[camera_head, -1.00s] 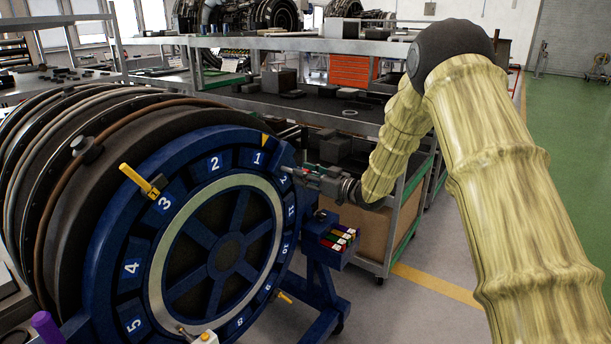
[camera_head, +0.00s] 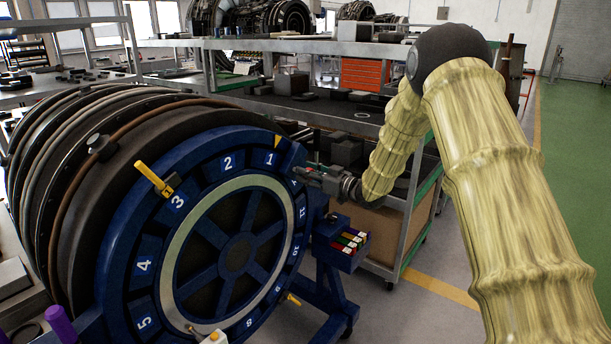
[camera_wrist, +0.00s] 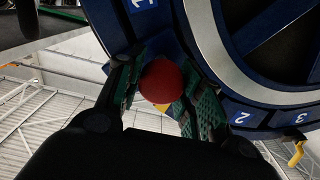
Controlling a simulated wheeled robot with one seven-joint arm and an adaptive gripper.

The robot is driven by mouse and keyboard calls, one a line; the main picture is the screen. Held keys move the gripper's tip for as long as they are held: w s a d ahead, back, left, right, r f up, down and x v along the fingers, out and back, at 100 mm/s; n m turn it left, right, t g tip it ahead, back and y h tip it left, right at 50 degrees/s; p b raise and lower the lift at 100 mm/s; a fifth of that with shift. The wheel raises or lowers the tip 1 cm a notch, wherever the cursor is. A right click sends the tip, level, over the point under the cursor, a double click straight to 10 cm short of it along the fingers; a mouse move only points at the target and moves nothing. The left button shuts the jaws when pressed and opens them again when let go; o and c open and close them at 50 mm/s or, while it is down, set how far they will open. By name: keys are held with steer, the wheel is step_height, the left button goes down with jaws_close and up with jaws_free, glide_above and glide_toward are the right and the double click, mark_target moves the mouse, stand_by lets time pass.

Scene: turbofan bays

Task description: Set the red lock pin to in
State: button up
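The red lock pin shows in the wrist view as a round red knob (camera_wrist: 161,82) close in front of the blue ring. My gripper (camera_wrist: 166,88) has its green-padded fingers on either side of the knob, and they appear closed against it. The pin's shaft and its seat are hidden behind the knob. In the head view my gripper (camera_head: 304,174) is at the right edge of the numbered blue ring (camera_head: 187,160), just below the number 1. The knob is too small and covered there to make out clearly.
A yellow handle (camera_head: 153,179) sticks out near number 3, and a smaller yellow one (camera_head: 293,299) low on the right. A blue bin (camera_head: 340,256) with coloured pieces hangs below my gripper. A metal shelf (camera_head: 290,110) stands behind. Green floor (camera_head: 578,160) is free at right.

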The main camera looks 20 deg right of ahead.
steer(key=o, duration=0.3)
steer(key=shift+r, duration=0.15)
steer(key=shift+o, duration=0.2)
steer(key=v, duration=1.2)
steer(key=shift+f, duration=0.25)
